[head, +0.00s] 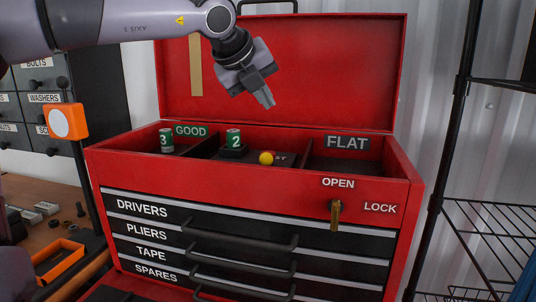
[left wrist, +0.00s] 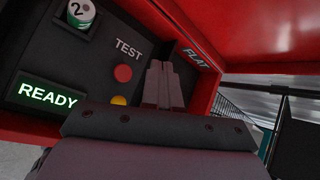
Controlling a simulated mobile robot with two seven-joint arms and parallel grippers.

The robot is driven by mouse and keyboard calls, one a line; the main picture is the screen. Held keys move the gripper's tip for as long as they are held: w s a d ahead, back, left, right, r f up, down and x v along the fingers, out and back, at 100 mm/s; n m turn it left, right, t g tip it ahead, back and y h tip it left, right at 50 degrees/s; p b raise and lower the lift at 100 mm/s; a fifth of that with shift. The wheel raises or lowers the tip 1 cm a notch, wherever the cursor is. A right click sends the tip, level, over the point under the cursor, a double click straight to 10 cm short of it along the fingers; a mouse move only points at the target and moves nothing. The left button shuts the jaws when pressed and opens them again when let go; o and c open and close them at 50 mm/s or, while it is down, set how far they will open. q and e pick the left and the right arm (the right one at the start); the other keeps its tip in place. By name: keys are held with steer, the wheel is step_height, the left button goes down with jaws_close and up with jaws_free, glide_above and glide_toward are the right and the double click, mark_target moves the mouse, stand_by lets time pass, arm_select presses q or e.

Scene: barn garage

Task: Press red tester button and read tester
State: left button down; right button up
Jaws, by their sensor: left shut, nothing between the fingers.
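In the left wrist view the red tester button (left wrist: 123,73) sits on the dark tester panel, below the TEST label (left wrist: 129,48). A green battery marked 2 (left wrist: 81,13) stands in the tester's holder and also shows in the head view (head: 233,138). A yellow dome (head: 267,158) is beside the red button, which I cannot make out in the head view. My left gripper (head: 265,99) is shut and empty, above the open toolbox and apart from the button. My right gripper is not in view.
The red toolbox (head: 255,191) has its lid (head: 330,65) raised behind the tray. A battery marked 3 (head: 166,141) stands in the GOOD compartment. The FLAT compartment (head: 345,160) looks empty. A key (head: 335,215) is in the front lock. A wire shelf (head: 495,235) stands right.

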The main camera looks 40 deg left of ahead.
mark_target(270, 151)
arm_select(q)
step_height(270, 151, down, 7)
steer(key=b, duration=0.4)
steer(key=shift+b, duration=0.4)
steer(key=shift+f+b, duration=0.3)
stand_by(1.2)
steer(key=shift+f+b, duration=0.4)
steer(key=shift+b, duration=0.25)
steer(key=shift+f+b, duration=0.9)
steer(key=shift+b, duration=0.1)
stand_by(0.8)
steer(key=shift+r, duration=0.1)
steer(key=shift+r+p, duration=0.85)
steer(key=shift+r, duration=0.35)
steer(key=shift+r, duration=0.15)
